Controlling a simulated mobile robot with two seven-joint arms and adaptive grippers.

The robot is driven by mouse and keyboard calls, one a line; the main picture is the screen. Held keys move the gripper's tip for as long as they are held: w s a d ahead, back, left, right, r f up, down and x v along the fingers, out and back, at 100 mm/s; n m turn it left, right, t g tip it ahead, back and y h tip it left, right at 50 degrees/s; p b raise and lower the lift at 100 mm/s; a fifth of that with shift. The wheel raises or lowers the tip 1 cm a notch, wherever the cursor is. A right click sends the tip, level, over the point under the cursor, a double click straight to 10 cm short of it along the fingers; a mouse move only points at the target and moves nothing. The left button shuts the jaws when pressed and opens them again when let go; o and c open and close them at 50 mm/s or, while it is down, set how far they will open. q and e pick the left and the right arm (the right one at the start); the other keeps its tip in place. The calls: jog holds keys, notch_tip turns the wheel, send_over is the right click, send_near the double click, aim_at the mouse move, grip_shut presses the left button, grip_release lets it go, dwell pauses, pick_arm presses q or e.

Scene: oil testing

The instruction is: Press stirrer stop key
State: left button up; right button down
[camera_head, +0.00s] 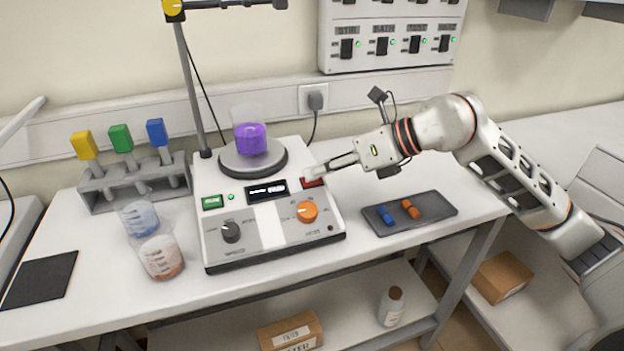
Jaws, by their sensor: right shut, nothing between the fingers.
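The white stirrer (272,228) stands on the bench with a green key (212,202), a display (267,191), a black knob (231,232) and an orange knob (307,212). The red stop key (313,183) is at the upper right of its panel. A beaker of purple liquid (250,138) sits on the round grey plate (253,158). My right gripper (311,173) is shut and empty, reaching in from the right. Its fingertips are at the red key and partly cover it; I cannot tell whether they touch it. My left gripper is not in view.
A dark tray (436,211) with a blue and an orange piece lies right of the stirrer. Two beakers (140,219) and a rack (133,184) with coloured-top items stand to the left. A metal stand (190,85) rises behind.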

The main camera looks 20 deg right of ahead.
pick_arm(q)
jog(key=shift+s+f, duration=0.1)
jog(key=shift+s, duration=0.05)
pick_arm(e)
jog(key=shift+w+f, duration=0.1)
jog(key=shift+f, duration=0.1)
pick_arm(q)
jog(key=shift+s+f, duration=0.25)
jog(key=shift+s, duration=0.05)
pick_arm(e)
jog(key=shift+f, duration=0.1)
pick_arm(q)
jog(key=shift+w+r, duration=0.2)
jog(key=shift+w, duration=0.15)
pick_arm(e)
jog(key=shift+f, duration=0.1)
jog(key=shift+s+r+p, duration=0.25)
jog(key=shift+r+p, duration=0.2)
jog(key=shift+r, duration=0.4)
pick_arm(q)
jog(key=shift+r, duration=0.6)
